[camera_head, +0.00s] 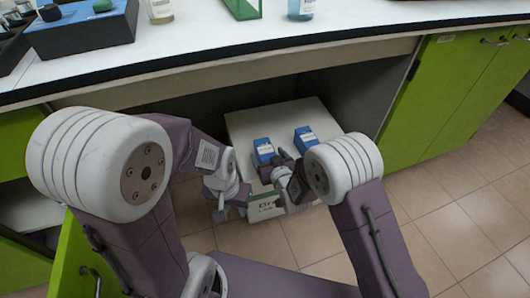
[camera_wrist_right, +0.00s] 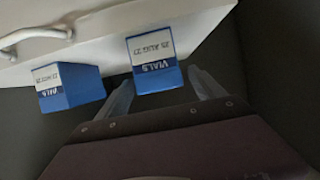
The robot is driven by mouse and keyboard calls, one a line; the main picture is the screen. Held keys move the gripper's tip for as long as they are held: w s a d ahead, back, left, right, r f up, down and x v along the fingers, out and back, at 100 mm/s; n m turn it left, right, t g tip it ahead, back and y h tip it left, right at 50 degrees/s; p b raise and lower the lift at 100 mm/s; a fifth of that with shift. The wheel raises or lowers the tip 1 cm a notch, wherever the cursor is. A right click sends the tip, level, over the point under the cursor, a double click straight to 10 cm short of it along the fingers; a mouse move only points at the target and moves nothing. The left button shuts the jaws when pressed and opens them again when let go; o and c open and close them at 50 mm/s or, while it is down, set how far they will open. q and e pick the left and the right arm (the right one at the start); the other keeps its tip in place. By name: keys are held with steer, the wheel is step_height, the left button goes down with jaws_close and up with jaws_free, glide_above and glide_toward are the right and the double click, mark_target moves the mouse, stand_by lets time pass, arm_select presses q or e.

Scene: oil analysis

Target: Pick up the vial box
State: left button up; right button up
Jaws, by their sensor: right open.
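Two blue vial boxes with white labels rest on a white surface under the bench: the left box (camera_head: 263,150) and the right box (camera_head: 305,138). My right gripper (camera_head: 281,158) is by the left box. In the right wrist view, my open right gripper (camera_wrist_right: 160,78) has one blue box (camera_wrist_right: 155,66) ahead of it, in line with the gap between its fingers. I cannot tell whether they touch. The other box (camera_wrist_right: 68,87) is left of the fingers there. My left gripper (camera_head: 222,213) is low beside the white unit, clear of the boxes; its jaws are too small to read.
The boxes stand on a white unit (camera_head: 300,112) with a lettered front, inside the bench recess. The benchtop (camera_head: 200,58) overhangs it, holding a blue case (camera_head: 82,30), a green stand (camera_head: 242,8) and bottles. Green cabinets flank the recess; tiled floor (camera_head: 450,220) is free at right.

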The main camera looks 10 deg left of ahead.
mark_target(265, 148)
steer(key=b+x, duration=0.2)
steer(key=x, duration=0.1)
steer(key=shift+f, duration=0.25)
steer(key=shift+w+a, duration=0.2)
steer(key=shift+w, duration=0.05)
steer(key=shift+r, duration=0.1)
jaws_close()
steer(key=shift+r+p, duration=0.45)
steer(key=shift+r, duration=0.15)
step_height(265, 148, up, 3)
steer(key=shift+r+p, duration=0.1)
steer(key=shift+p, duration=1.15)
steer(key=s+d+r+p, duration=0.25)
steer(key=d+r, duration=0.45)
steer(key=d, duration=0.4)
step_height(265, 148, up, 6)
steer(key=p, duration=0.5)
steer(key=shift+s+d+f, duration=0.15)
steer(key=shift+s+f, duration=0.05)
steer(key=shift+f, duration=0.05)
